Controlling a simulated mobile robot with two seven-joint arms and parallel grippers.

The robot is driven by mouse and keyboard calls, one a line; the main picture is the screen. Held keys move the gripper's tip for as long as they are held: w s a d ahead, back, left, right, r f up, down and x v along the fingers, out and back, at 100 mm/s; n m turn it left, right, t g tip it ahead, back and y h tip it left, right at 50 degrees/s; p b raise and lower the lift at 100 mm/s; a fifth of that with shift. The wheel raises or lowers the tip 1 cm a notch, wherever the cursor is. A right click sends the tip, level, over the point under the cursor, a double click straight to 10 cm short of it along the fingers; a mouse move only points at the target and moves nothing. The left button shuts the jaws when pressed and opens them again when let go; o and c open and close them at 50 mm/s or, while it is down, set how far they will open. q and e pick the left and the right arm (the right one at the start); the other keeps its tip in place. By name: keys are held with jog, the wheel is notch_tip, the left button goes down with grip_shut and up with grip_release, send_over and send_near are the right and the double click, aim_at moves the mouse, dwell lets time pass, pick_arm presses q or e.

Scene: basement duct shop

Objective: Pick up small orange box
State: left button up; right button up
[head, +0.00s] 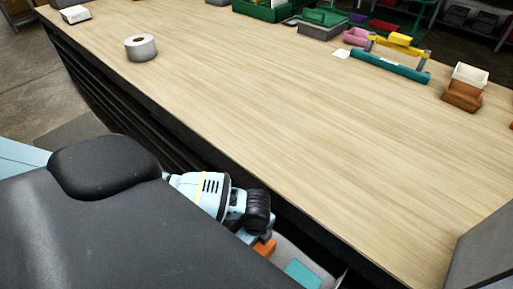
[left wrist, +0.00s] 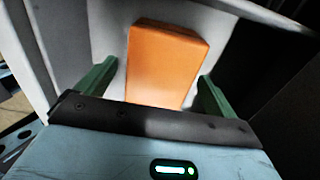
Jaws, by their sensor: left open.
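The small orange box (left wrist: 165,62) lies on a pale surface in the left wrist view. In the head view an orange patch of it (head: 265,247) shows beyond my wrist, low beside the workbench; the rest is hidden by my arm. My left gripper (left wrist: 158,82) is open, with one green finger on each side of the box and gaps between. I cannot tell how deep the fingers reach along it. In the head view the left gripper (head: 252,238) is mostly hidden by the wrist. My right gripper is in neither view.
A teal item (head: 302,274) lies near the orange box on the pale surface. The wooden workbench (head: 270,100) is largely clear, with a tape roll (head: 141,47), a teal-and-yellow tool (head: 390,65) and brown bins (head: 462,96). A grey panel (head: 485,255) stands at lower right.

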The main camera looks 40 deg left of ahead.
pick_arm(q)
notch_tip(320, 180, down, 2)
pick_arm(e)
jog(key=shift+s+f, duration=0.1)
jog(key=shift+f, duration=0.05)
pick_arm(q)
jog(key=c, duration=1.2)
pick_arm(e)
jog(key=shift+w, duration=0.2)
pick_arm(q)
jog(key=shift+r, duration=0.15)
notch_tip(320, 180, up, 9)
jog(key=shift+f+p, duration=0.1)
jog(key=shift+p, duration=0.5)
jog(key=shift+r, duration=0.6)
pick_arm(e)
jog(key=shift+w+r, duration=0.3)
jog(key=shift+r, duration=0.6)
